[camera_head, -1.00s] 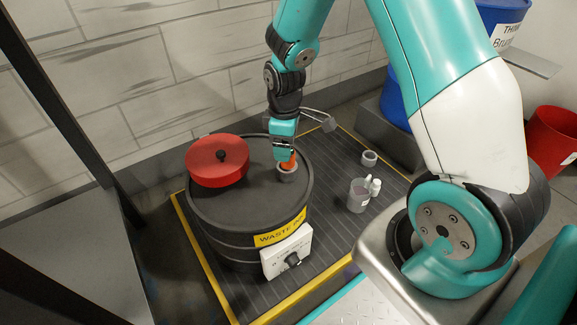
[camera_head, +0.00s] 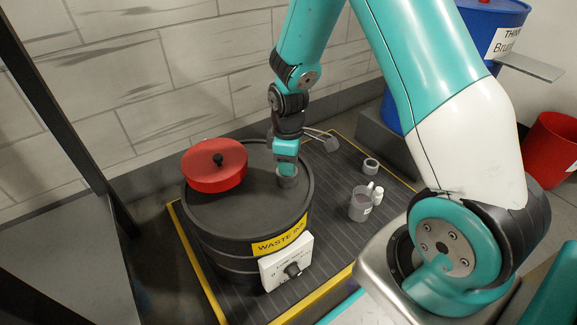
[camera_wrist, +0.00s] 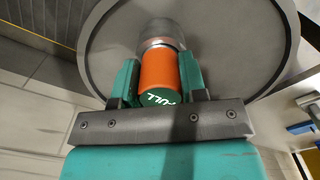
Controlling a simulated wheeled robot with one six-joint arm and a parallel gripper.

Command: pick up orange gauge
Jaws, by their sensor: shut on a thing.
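The orange gauge (camera_wrist: 160,72) shows in the wrist view as an orange cylinder with a green end marked "FULL". My gripper (camera_wrist: 158,82) has a finger on each side of it and is shut on it. Its far end meets a grey metal collar (camera_wrist: 160,32) on the drum lid; I cannot tell how deep it sits in it. In the head view, my gripper (camera_head: 286,166) is right over the collar (camera_head: 287,182) on the black waste ink drum (camera_head: 235,215), and the gauge is hidden there.
A red round cap (camera_head: 214,166) lies on the drum lid to the left of my gripper. A control box (camera_head: 287,262) is on the drum's front. A grey cup (camera_head: 360,205), small white bottles and a grey ring (camera_head: 371,166) stand on the ribbed platform to the right.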

